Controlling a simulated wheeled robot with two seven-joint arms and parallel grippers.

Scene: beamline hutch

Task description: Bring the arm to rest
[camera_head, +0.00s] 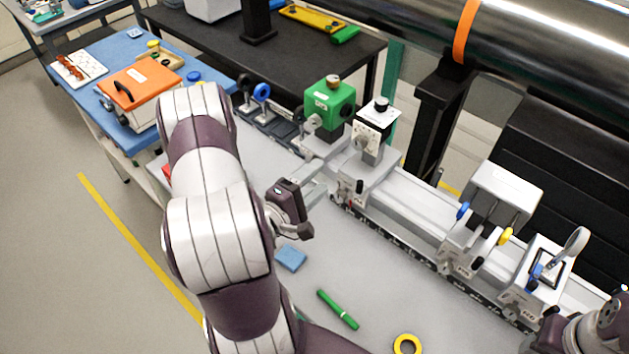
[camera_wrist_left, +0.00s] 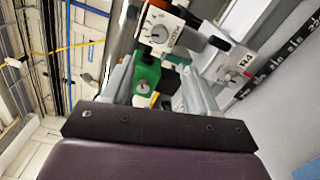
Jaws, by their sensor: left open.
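My left arm (camera_head: 215,190) reaches in from the bottom of the head view, over the grey bench. Its gripper (camera_head: 314,181) is open, with its fingers pointing toward the rail. In the left wrist view the two grey fingers stand apart with nothing held between them (camera_wrist_left: 158,82). Beyond them are a green box (camera_wrist_left: 146,76) and a white box with a dial (camera_wrist_left: 160,28). In the head view the green box (camera_head: 329,104) and the white box (camera_head: 376,128) stand on the rail. A piece of my right arm (camera_head: 590,332) shows at the lower right; its gripper is not visible.
The optics rail (camera_head: 420,212) carries several mounts. A blue pad (camera_head: 291,258), green pen (camera_head: 338,309) and yellow ring (camera_head: 407,344) lie on the bench. A blue-topped cart with an orange-lidded box (camera_head: 139,82) stands at the left. Floor on the left is clear.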

